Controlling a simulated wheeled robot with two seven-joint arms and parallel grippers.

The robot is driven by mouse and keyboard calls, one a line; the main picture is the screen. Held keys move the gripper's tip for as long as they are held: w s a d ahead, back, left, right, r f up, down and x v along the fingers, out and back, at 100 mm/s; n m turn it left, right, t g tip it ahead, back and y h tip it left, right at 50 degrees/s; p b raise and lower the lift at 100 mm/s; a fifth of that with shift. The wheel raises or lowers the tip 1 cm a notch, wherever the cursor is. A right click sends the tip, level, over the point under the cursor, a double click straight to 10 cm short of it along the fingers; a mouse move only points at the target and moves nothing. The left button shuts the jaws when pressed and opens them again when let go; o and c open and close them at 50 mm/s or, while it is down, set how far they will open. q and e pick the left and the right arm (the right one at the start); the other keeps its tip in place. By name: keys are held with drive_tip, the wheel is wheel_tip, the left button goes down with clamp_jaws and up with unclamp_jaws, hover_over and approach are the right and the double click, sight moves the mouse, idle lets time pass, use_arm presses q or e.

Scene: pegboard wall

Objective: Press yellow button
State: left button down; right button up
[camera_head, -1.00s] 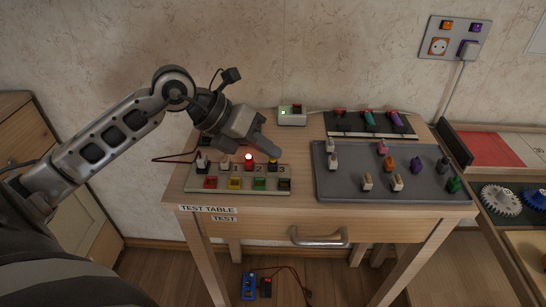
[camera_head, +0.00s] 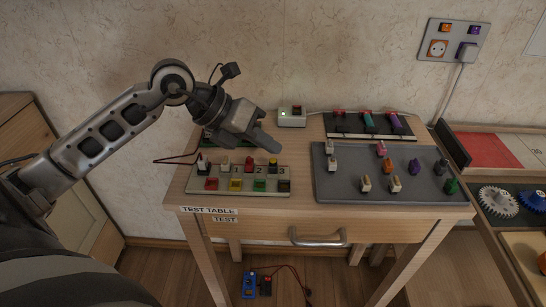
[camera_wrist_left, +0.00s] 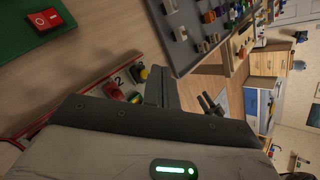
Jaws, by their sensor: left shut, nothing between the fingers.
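The button panel (camera_head: 215,192) lies at the front left of the table. Its front row holds square red, yellow, green and dark buttons; the yellow button (camera_head: 236,184) is second from the left. A yellow-topped round button (camera_head: 272,161) stands at the right of the back row, beside a red one (camera_head: 249,163). The yellow top also shows in the left wrist view (camera_wrist_left: 144,73). My left gripper (camera_head: 268,143) is shut and empty, its tip above and behind the yellow-topped button, apparently apart from it. My right gripper is not in view.
A dark grey tray (camera_head: 338,188) with several coloured pegs lies to the right. A small box (camera_head: 291,117) with a green light stands at the back. A green plate with a red rocker switch (camera_wrist_left: 47,17) shows in the left wrist view. A wall socket panel (camera_head: 452,40) hangs at upper right.

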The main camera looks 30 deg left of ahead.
use_arm(q)
wheel_tip(320, 180, up, 5)
drive_tip(key=p, duration=0.3)
idle(0.8)
